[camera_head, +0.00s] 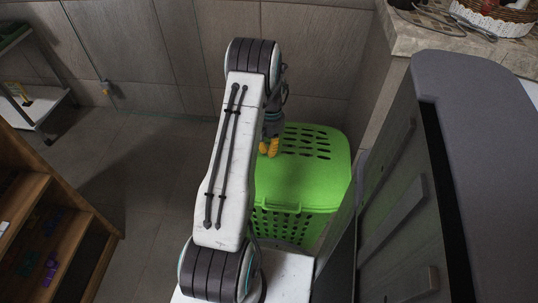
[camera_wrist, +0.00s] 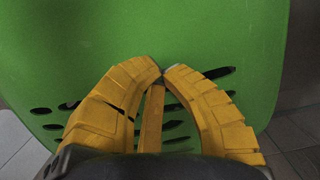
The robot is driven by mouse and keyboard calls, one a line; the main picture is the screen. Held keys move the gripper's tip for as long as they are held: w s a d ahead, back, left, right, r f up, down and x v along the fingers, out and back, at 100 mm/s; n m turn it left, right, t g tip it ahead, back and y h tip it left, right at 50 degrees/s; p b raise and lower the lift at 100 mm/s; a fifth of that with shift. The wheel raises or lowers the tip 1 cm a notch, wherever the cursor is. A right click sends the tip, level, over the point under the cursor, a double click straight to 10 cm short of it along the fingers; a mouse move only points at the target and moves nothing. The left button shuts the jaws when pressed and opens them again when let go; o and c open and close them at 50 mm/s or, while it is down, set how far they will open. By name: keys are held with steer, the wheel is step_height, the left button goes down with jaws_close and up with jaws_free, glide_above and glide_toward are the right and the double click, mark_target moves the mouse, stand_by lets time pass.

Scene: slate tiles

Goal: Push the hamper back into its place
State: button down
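The hamper (camera_head: 308,179) is bright green with a slotted lid and holes in its front wall. It stands on the floor in the corner, between the tiled back wall and the counter on the right. Its green lid (camera_wrist: 150,35) fills most of the wrist view. My gripper (camera_head: 268,148) has yellow fingers over the left part of the lid. In the wrist view the fingertips (camera_wrist: 163,70) meet with nothing visible between them, so it is shut. I cannot tell whether the fingers touch the lid. My arm hides the hamper's left side.
A grey cabinet or appliance (camera_head: 465,130) stands close on the right. A stone-topped counter (camera_head: 420,40) holds a basket (camera_head: 500,14). Wooden shelves (camera_head: 60,225) are at the left, and a white rack (camera_head: 40,105) stands behind them. The tiled floor (camera_head: 150,190) left of the hamper is clear.

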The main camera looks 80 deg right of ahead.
steer(key=shift+a+f+b, duration=0.1)
steer(key=shift+f+b, duration=0.7)
